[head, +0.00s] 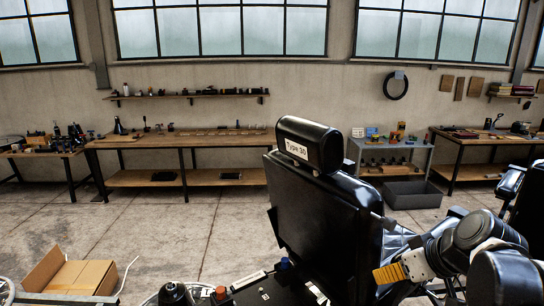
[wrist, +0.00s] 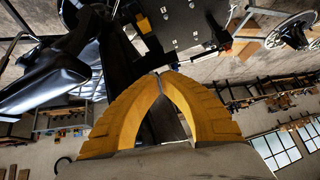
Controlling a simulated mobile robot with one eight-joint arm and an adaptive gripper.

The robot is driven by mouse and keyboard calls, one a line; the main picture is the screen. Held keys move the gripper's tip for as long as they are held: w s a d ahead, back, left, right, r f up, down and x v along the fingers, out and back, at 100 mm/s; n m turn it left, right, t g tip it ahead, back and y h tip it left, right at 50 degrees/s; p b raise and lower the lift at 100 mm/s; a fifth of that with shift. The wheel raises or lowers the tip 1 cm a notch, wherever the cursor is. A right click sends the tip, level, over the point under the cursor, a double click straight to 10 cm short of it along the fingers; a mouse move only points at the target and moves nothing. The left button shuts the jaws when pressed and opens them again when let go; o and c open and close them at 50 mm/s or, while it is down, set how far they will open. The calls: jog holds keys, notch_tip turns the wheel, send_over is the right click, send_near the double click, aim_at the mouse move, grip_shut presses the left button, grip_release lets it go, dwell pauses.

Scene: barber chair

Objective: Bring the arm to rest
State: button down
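My arm (head: 466,240) reaches in from the lower right in the head view. My gripper (head: 376,274) has yellow ribbed fingers and points left, near the right side of the black barber chair (head: 325,220). In the wrist view the two fingers of my gripper (wrist: 160,76) curve in and their tips meet, with no object seen between them. The chair's headrest (head: 310,145) carries a "Type 30" label. Whether the gripper touches the chair cannot be told.
Another black chair (head: 526,205) stands at the right edge, close to my arm. An open cardboard box (head: 75,276) lies at the lower left. A long workbench (head: 185,141) and a dark grey bin (head: 412,195) stand farther back. Floor (head: 150,220) is clear at the left middle.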

jog(key=s+a+f+m+h+b, duration=0.1)
jog(key=s+a+f+b, duration=0.1)
jog(key=s+f+b, duration=0.2)
jog(key=s+a+f+m+h+b, duration=0.1)
jog(key=s+f+b, duration=0.3)
jog(key=f+b, duration=0.6)
jog(key=s+a+f+m+h+b, duration=0.1)
jog(key=s+a+f+b, duration=0.2)
jog(key=f+b, duration=0.5)
notch_tip(320, 180, down, 5)
jog(key=shift+s+f+m, duration=0.1)
jog(key=shift+s+m, duration=0.3)
jog(key=shift+s, duration=0.25)
